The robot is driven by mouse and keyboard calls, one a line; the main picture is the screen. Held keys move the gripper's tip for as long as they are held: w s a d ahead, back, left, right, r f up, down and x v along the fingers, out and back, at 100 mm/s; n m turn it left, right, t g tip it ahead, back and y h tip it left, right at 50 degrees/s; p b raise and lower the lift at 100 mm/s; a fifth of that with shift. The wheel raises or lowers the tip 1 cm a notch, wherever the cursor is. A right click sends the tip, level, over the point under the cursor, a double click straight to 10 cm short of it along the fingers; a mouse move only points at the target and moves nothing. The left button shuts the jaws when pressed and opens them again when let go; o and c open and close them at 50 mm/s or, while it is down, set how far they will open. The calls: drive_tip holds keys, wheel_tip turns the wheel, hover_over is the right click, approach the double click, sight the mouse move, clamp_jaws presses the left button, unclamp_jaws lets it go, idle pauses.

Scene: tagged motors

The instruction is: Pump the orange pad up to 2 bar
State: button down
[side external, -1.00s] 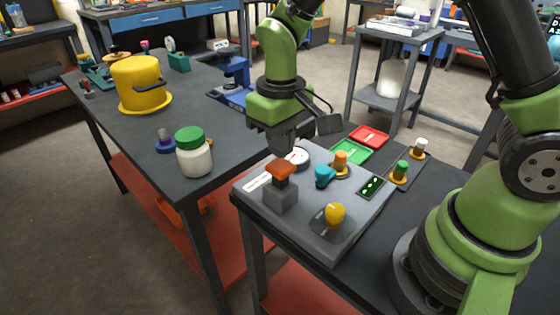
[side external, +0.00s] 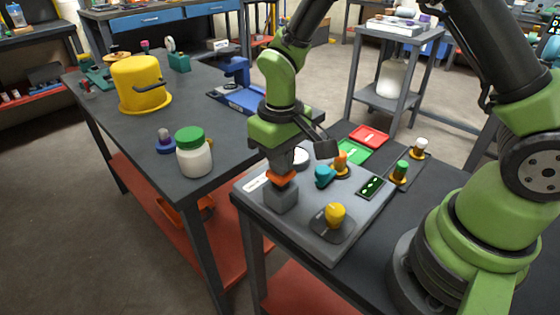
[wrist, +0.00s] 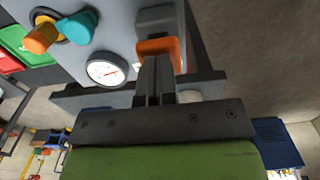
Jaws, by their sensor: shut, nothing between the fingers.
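The orange pad (side external: 282,179) sits on top of a grey block (side external: 281,197) on the grey panel (side external: 318,250). My gripper (side external: 281,172) is shut and empty, pointing down, with its fingertips at the top of the pad. In the wrist view the shut fingers (wrist: 157,62) overlap the orange pad (wrist: 158,46) and hide part of it. They appear to touch it. A round white gauge (wrist: 107,70) with a red needle shows beside the fingers.
Green (side external: 352,152) and red (side external: 369,136) trays lie behind. A white jar with a green lid (side external: 193,152) stands on the table at left.

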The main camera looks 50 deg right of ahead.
drive_tip(key=shift+f, duration=0.35)
drive_tip(key=shift+r, duration=2.25)
drive_tip(key=shift+f, duration=0.1)
drive_tip(key=shift+f, duration=2.1)
drive_tip(key=shift+r, duration=2.2)
